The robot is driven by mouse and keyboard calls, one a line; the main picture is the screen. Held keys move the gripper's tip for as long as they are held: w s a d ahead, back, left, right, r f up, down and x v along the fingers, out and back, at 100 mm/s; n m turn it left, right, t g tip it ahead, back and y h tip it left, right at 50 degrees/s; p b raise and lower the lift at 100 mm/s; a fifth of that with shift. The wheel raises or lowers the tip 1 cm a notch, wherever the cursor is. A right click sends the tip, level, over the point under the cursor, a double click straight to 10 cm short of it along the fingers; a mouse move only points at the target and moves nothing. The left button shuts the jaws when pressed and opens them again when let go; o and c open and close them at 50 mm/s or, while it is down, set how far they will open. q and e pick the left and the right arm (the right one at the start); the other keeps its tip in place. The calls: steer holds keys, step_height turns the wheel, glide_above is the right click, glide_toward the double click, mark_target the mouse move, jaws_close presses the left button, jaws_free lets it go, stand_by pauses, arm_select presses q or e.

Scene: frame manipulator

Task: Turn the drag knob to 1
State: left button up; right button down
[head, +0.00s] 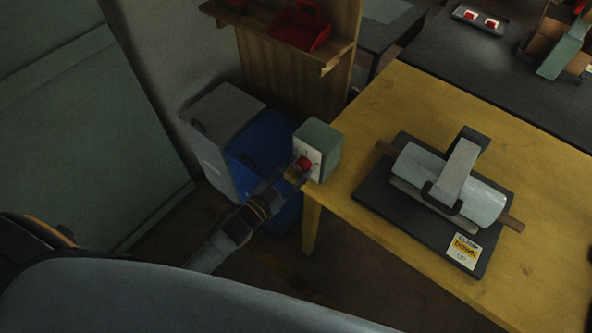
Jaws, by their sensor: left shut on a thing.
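The drag knob (304,164) is a small red knob on the pale front face of a grey-green box (325,143). The box stands at the left corner of the yellow table. My left gripper (299,171) reaches in from the lower left and is shut on the knob, with its fingertips at the box's face. The fingers partly hide the knob and the dial marks, so I cannot read which number it points to. My right gripper is not in view.
A roller device on a black base (371,196) lies on the yellow table (401,97), right of the box. Blue (256,140) and grey (222,108) bins stand behind the box. A wooden shelf (308,50) with a red tray (297,32) is at the back.

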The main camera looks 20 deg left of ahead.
arm_select(q)
steer(key=m, duration=0.3)
steer(key=m+b, duration=0.1)
steer(key=m, duration=0.2)
steer(key=shift+m, duration=0.4)
steer(key=m, duration=0.3)
steer(key=shift+b, duration=0.4)
steer(key=shift+m, duration=0.3)
steer(key=o, duration=1.2)
